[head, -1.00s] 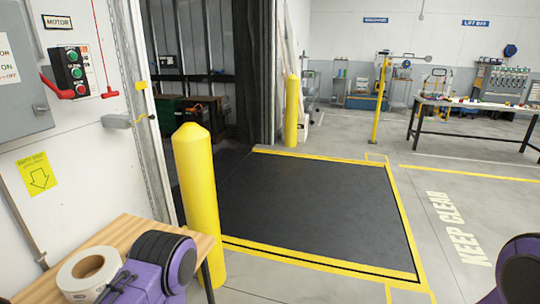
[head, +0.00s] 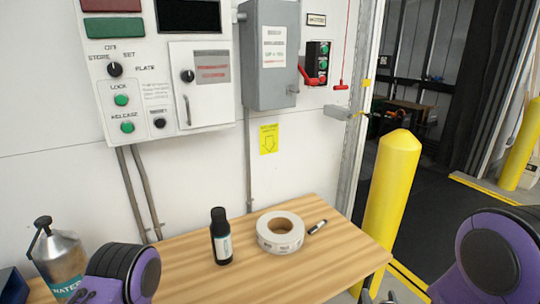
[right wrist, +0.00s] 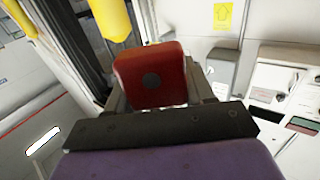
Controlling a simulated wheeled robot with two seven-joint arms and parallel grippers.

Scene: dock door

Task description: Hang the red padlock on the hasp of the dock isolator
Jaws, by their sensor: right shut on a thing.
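The red padlock (right wrist: 150,75) shows in the right wrist view. My right gripper (right wrist: 155,92) is shut on it, with a grey finger on either side of the red body. The padlock's shackle is hidden from this side. In the head view a grey wall box (head: 268,55) with a white label, probably the dock isolator, hangs above the table. A red lever (head: 309,76) is at its right and a small grey tab (head: 293,89), perhaps the hasp, sticks out low on its side. My left arm shows at bottom left, but its gripper is out of view.
A wooden table (head: 190,275) stands below, with a black bottle (head: 221,236), a tape roll (head: 281,232), a marker (head: 318,227) and a metal spray can (head: 58,262). A yellow bollard (head: 392,185) stands right of the table. A white control panel (head: 160,65) hangs left of the grey box.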

